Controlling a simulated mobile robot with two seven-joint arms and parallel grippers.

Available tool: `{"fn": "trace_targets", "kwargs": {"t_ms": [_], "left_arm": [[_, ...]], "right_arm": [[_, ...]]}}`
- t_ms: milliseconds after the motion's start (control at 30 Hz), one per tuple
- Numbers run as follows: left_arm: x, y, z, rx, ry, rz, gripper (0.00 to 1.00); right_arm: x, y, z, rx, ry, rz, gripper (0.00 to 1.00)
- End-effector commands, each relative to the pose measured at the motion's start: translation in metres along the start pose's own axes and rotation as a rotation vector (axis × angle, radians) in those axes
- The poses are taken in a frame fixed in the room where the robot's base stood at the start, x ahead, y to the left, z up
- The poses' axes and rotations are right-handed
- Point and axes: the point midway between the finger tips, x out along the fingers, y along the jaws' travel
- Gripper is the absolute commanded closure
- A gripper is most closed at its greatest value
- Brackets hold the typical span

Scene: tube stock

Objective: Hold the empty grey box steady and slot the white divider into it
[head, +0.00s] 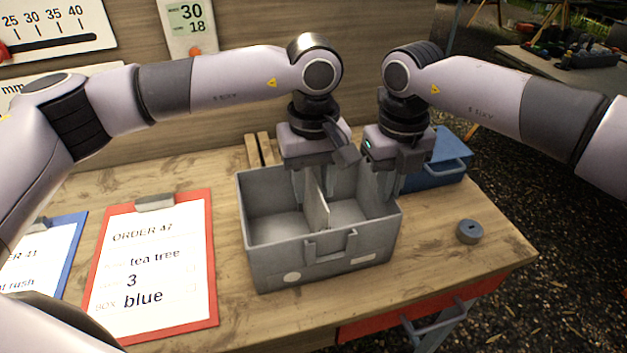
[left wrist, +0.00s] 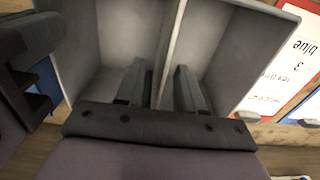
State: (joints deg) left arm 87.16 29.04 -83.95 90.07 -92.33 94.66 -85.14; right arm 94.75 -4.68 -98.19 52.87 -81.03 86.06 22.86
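The grey box (head: 275,262) stands upright on the bench; its walls also show in the left wrist view (left wrist: 83,45). The white divider (head: 316,204) stands upright across the inside of the box, parting it into two compartments. My left gripper (head: 312,192) points down into the box with its fingers apart, one on each side of the divider. In the left wrist view the divider (left wrist: 172,50) runs between these fingers with gaps showing. My right gripper (head: 385,192) is at the box's right wall, its fingers astride that wall. The divider's lower edge is partly hidden.
A blue box (head: 440,172) stands behind right of the grey box. A small grey round piece (head: 469,231) lies to the right. A red clipboard (head: 211,255) with an order sheet lies to the left, beside a blue clipboard (head: 75,228). The bench's front right is mostly clear.

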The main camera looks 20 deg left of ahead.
Motion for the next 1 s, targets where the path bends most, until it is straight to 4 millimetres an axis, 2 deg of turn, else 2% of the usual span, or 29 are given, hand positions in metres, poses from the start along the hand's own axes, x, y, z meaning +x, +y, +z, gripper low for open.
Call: {"fn": "trace_targets", "kwargs": {"t_ms": [133,233,600,700,833,1000], "left_arm": [[-0.003,0.0,0.0,0.0,0.001,0.001,0.62],[-0.014,0.001,-0.001,0.0,0.002,0.003,0.62],[-0.089,0.001,-0.001,-0.001,0.002,0.002,0.62],[-0.105,0.001,0.0,-0.001,0.001,0.002,0.62],[-0.116,0.0,0.0,0.0,0.001,0.0,0.62],[-0.12,0.0,0.0,0.0,0.0,0.0,0.62]], "right_arm": [[0.0,0.0,0.0,0.0,-0.001,0.0,1.0],[0.0,0.0,0.0,0.0,-0.001,0.0,1.0],[0.0,0.0,0.0,0.0,-0.001,0.0,1.0],[0.0,0.0,0.0,0.0,-0.001,0.0,1.0],[0.0,0.0,0.0,0.0,-0.001,0.0,1.0],[0.0,0.0,0.0,0.0,-0.001,0.0,1.0]]}}
